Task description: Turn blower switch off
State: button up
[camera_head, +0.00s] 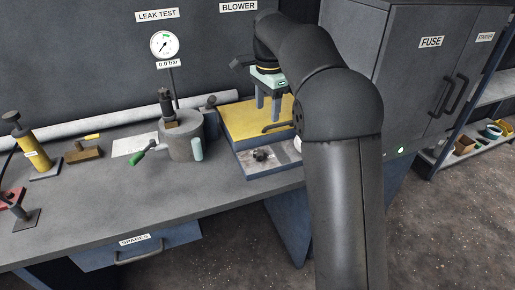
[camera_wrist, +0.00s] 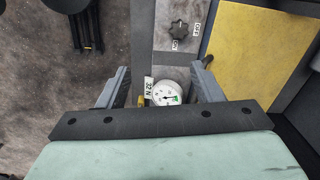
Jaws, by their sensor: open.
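The blower switch is a black star-shaped knob (camera_head: 262,155) on a grey panel in front of a yellow-topped box. It also shows in the wrist view (camera_wrist: 179,30), near the top, with a small OFF label (camera_wrist: 196,29) to its right and another label below it, too small to read surely. Which way the knob points I cannot tell. My gripper (camera_head: 267,104) is above the yellow top, fingers pointing down, apart from the knob. In the wrist view my gripper (camera_wrist: 163,84) is open and nothing is held; the knob lies beyond the fingertips, above the gap between them.
The yellow top (camera_head: 252,118) has a bar handle. A round dial (camera_wrist: 165,94) marked 32 N shows between my fingers in the wrist view. A grey canister (camera_head: 187,140) with a green-handled lever stands left of the box. The grey cabinet (camera_head: 400,70) stands right.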

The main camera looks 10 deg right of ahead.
aim_at(260, 152)
jog(key=w+f, duration=0.1)
jog(key=f, duration=0.5)
jog(key=w+a+f+m, duration=0.1)
jog(key=f, duration=0.5)
jog(key=w+f+m, duration=0.1)
jog(key=w+f, duration=0.1)
jog(key=f, duration=0.4)
jog(key=shift+a+f, duration=0.25)
jog(key=shift+f, duration=0.1)
jog(key=c, duration=0.9)
